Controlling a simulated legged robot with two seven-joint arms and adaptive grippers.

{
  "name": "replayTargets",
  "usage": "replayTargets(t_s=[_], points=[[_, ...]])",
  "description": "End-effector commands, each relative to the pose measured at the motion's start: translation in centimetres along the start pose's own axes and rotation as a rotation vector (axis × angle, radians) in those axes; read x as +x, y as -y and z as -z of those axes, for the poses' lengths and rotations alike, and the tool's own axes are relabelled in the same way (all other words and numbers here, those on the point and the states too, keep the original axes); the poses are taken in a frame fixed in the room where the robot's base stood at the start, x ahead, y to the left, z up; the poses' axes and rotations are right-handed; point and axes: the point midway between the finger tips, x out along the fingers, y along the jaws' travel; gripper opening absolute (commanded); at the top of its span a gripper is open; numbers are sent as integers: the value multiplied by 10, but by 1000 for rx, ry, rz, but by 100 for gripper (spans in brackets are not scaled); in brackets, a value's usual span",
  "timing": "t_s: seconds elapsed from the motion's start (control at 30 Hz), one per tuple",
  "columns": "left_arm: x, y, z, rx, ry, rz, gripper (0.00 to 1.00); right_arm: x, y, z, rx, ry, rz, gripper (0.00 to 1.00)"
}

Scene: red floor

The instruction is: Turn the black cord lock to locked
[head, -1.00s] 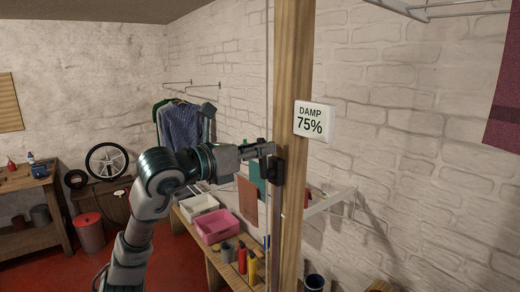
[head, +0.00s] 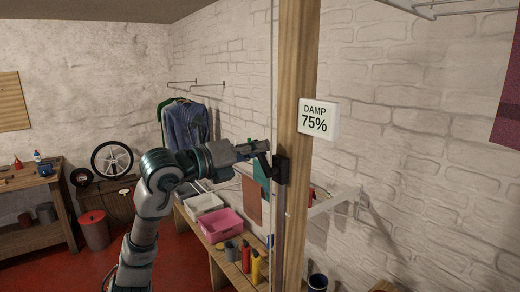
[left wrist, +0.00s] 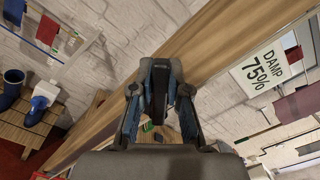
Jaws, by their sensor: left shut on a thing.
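The black cord lock (head: 282,170) is mounted on the upright wooden post (head: 297,90), beside a thin pale cord. A dark part stands out from its left side toward my gripper. My left gripper (head: 266,152) comes in from the left at the height of the lock. In the left wrist view, the fingers of my left gripper (left wrist: 160,92) are closed on the lock's black part (left wrist: 160,78), which shows between them. The fingers hide some of the lock, so its exact angle is hard to tell. My right gripper is not in view.
A white sign reading DAMP 75% (head: 318,118) is on the post's right. A pink bin (head: 222,224), a white bin (head: 203,204) and bottles stand on the low bench below. Clothes (head: 186,125) hang on a wall rail behind my arm.

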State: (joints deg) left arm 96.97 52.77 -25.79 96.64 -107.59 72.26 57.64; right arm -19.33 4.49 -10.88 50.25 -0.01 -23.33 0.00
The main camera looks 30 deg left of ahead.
Motion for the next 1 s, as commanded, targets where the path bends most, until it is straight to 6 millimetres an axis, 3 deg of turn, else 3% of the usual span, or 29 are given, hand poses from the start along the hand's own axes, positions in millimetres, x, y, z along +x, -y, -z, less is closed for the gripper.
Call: replayTargets(t_s=[0.6, 1.0], points=[[2, -35, 10, -571, -1, -7, 0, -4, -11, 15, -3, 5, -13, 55], [1, -45, 19, -798, 0, -8, 0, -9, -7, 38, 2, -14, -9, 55]])
